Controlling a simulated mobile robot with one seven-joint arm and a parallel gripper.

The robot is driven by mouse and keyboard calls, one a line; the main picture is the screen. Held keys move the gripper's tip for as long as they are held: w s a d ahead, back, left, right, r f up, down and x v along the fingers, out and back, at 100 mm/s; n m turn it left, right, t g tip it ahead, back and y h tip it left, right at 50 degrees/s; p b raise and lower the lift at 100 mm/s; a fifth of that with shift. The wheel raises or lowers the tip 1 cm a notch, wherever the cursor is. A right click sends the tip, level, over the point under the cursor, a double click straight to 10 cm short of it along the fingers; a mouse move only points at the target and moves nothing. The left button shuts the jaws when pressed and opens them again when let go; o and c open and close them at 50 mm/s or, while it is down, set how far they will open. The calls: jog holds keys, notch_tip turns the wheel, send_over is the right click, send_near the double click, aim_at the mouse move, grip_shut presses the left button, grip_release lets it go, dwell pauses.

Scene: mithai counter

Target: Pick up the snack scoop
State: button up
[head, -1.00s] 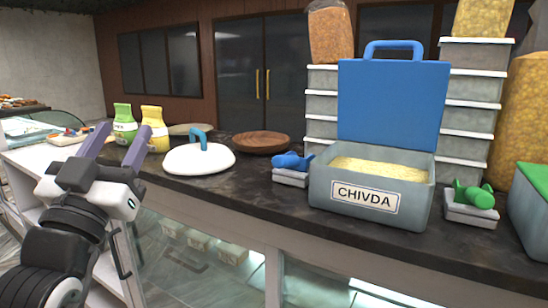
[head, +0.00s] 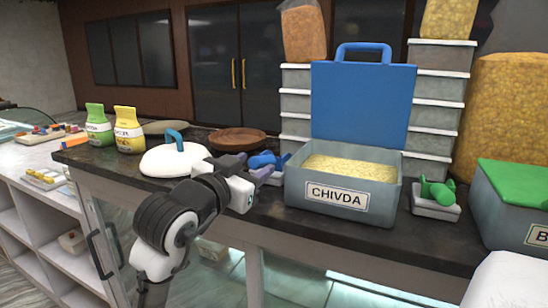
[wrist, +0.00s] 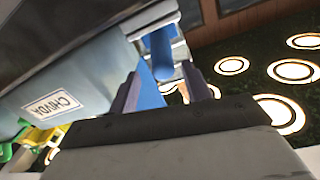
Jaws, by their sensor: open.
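A blue scoop (head: 268,158) rests on a small grey stand just left of the CHIVDA box. A green scoop (head: 437,192) lies on another grey stand (head: 435,210) right of the box. I cannot tell from the frames which one is the snack scoop. My gripper (head: 255,168) is open at the blue scoop, its purple-grey fingers partly hiding the scoop and its stand. In the wrist view the open fingers (wrist: 165,92) point toward the blue scoop (wrist: 161,55), with blue showing between them. Contact cannot be made out.
The grey CHIVDA box (head: 340,198), full of yellow snack, has its blue lid (head: 362,105) raised. A white domed lid (head: 172,160) and a brown wooden plate (head: 237,140) are close to my arm. Two bottles (head: 128,130) (head: 99,126) stand at left. Stacked tubs (head: 438,115) stand behind.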

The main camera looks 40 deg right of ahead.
aim_at(261, 159)
jog(key=p+x, duration=0.1)
jog(key=x, duration=0.1)
jog(key=p+x, duration=0.1)
jog(key=x, duration=0.2)
jog(key=shift+w+f, duration=0.15)
jog(key=shift+w, duration=0.1)
jog(key=shift+a, duration=0.1)
jog(key=c, duration=1)
